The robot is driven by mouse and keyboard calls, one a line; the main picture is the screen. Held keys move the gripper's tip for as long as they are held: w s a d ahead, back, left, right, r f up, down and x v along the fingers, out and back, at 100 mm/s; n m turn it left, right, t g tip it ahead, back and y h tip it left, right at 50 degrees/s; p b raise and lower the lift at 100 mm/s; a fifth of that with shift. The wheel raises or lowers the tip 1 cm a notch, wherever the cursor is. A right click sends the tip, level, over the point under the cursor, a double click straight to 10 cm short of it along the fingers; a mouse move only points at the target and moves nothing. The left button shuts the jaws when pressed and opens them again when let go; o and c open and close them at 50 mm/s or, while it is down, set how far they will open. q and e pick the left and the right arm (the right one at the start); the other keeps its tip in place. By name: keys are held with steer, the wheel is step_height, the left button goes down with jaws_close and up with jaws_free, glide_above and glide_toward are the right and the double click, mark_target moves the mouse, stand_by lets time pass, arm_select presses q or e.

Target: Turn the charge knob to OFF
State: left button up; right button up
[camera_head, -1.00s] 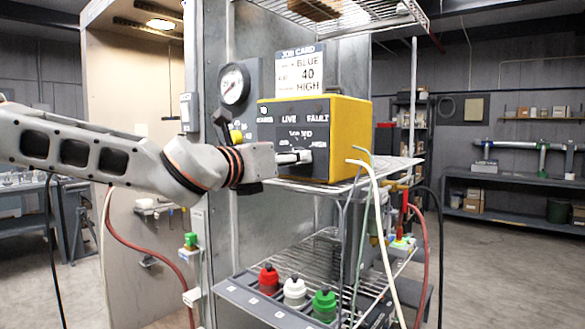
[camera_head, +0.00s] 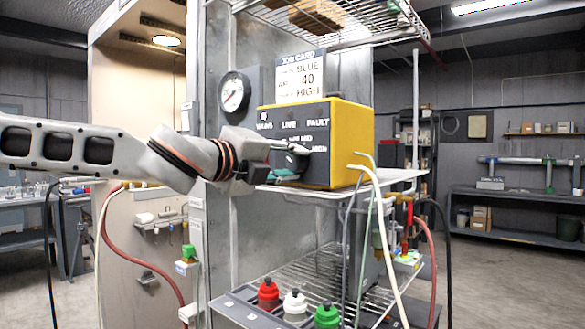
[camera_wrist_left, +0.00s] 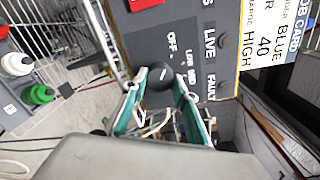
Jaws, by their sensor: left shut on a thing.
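The charge knob (camera_wrist_left: 160,77) is a round black knob on the dark front panel of the yellow control box (camera_head: 348,140). In the left wrist view the words OFF, LOW and MED show on the panel beside it. My left gripper (camera_wrist_left: 160,88) has its two teal-lined fingers on either side of the knob, shut on it. In the head view the left gripper (camera_head: 288,163) reaches the lower part of the panel from the left and hides most of the knob. Which mark the knob points to cannot be told. My right gripper is not in view.
A job card (camera_head: 300,77) reading BLUE, 40, HIGH stands on the box. A pressure gauge (camera_head: 234,92) is left of it. Red, white and green capped bottles (camera_head: 295,304) stand on the rack below. Hoses (camera_head: 382,235) hang at the box's right side.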

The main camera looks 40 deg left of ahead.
arm_select(q)
steer(key=shift+f+n, duration=0.1)
steer(key=shift+n, duration=1.1)
steer(key=o, duration=1.1)
steer(key=shift+s, duration=0.1)
steer(key=shift+s+a+r, duration=0.15)
steer(key=shift+s, duration=1.8)
steer(key=shift+s+a+r, duration=0.15)
steer(key=shift+s+r, duration=0.05)
steer(key=shift+s, duration=1.8)
steer(key=shift+s+a+r, duration=0.15)
steer(key=shift+s, duration=1.8)
